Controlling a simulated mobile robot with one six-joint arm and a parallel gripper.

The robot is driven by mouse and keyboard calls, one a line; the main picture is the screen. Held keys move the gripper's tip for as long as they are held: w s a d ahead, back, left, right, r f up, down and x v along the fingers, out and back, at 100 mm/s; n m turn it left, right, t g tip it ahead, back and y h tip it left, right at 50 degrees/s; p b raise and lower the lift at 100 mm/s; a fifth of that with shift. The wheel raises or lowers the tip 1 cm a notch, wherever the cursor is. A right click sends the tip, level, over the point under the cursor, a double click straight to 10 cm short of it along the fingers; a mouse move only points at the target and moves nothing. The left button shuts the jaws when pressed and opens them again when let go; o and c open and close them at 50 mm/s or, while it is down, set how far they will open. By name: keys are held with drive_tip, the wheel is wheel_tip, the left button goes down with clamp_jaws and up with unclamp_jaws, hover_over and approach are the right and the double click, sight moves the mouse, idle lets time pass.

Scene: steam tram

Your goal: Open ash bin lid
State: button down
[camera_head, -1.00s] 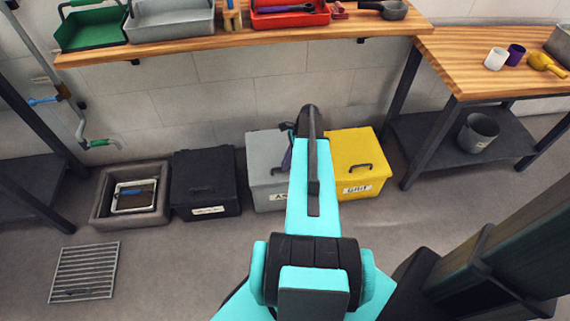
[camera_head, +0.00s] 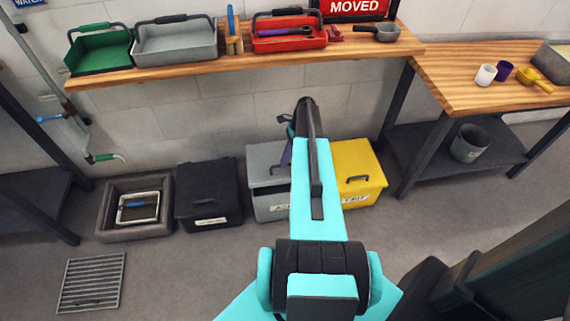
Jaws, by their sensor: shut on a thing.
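The grey ash bin (camera_head: 268,207) stands on the floor against the wall, its pale label partly covered by my arm. My gripper (camera_head: 287,150) is at the right part of the lid, mostly hidden behind my turquoise arm; only small dark and purple parts show. It is shut at the lid handle, but the contact itself is hidden.
A yellow bin (camera_head: 358,172) stands close on the right and a black bin (camera_head: 208,195) on the left. A wooden shelf (camera_head: 245,64) with trays hangs above. A workbench (camera_head: 480,90) is at the right.

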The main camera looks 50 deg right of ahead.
drive_tip(key=w+d+r+p, duration=0.6)
drive_tip(key=w+d+r, duration=0.1)
drive_tip(key=w+r, duration=0.2)
idle(0.4)
drive_tip(key=shift+w+r, duration=0.1)
drive_tip(key=c, duration=2.2)
unclamp_jaws()
drive_tip(key=shift+a, duration=0.1)
drive_tip(key=o, duration=0.4)
drive_tip(key=shift+w, duration=0.15)
drive_tip(key=shift+r, duration=0.1)
drive_tip(key=shift+r, duration=0.1)
